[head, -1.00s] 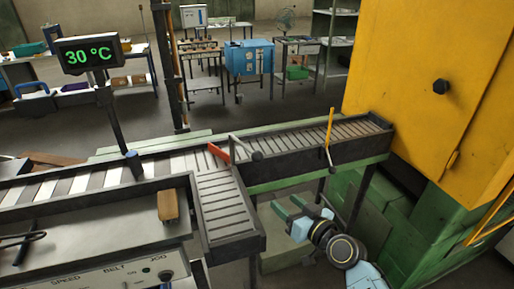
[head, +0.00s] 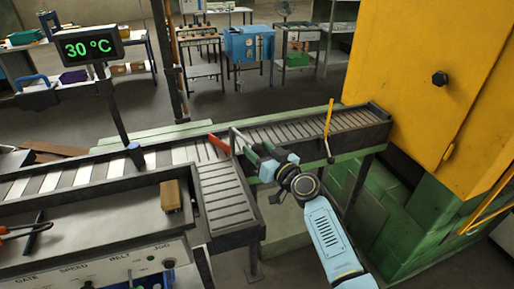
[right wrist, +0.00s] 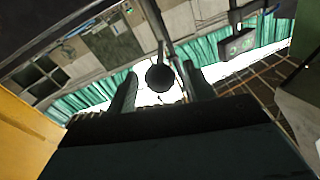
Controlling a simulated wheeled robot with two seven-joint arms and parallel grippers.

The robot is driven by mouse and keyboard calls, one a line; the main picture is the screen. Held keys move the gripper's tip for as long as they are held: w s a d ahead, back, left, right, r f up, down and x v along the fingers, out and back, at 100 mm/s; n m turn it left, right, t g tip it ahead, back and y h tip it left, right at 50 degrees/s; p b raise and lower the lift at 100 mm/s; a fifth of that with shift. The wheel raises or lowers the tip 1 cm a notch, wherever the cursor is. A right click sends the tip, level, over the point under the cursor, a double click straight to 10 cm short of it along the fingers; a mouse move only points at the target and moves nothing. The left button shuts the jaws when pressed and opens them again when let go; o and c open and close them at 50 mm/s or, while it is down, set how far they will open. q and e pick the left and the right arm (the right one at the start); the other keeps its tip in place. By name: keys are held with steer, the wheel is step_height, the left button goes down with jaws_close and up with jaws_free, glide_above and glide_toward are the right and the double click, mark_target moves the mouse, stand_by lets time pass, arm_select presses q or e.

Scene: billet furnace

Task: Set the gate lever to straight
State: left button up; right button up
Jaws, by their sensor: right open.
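The red gate paddle (head: 219,144) stands at the junction of the roller conveyor, angled across the rollers. The gate lever's grey rod shows beside the paddle, but my right gripper (head: 247,148) covers its knob end in the head view. In the right wrist view the lever's black ball knob (right wrist: 160,78) shows between the two fingers of my right gripper (right wrist: 160,92). The fingers are open, one on each side of the knob. I cannot tell whether either touches it. My left gripper is not in view.
A yellow lever (head: 329,118) rises from the conveyor to the right, near the yellow furnace housing (head: 420,70). A side chute (head: 226,205) runs toward me. A display (head: 88,44) reads 30 °C.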

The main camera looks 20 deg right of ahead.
steer(key=shift+w+a, duration=0.2)
steer(key=shift+w, duration=0.35)
jaws_close()
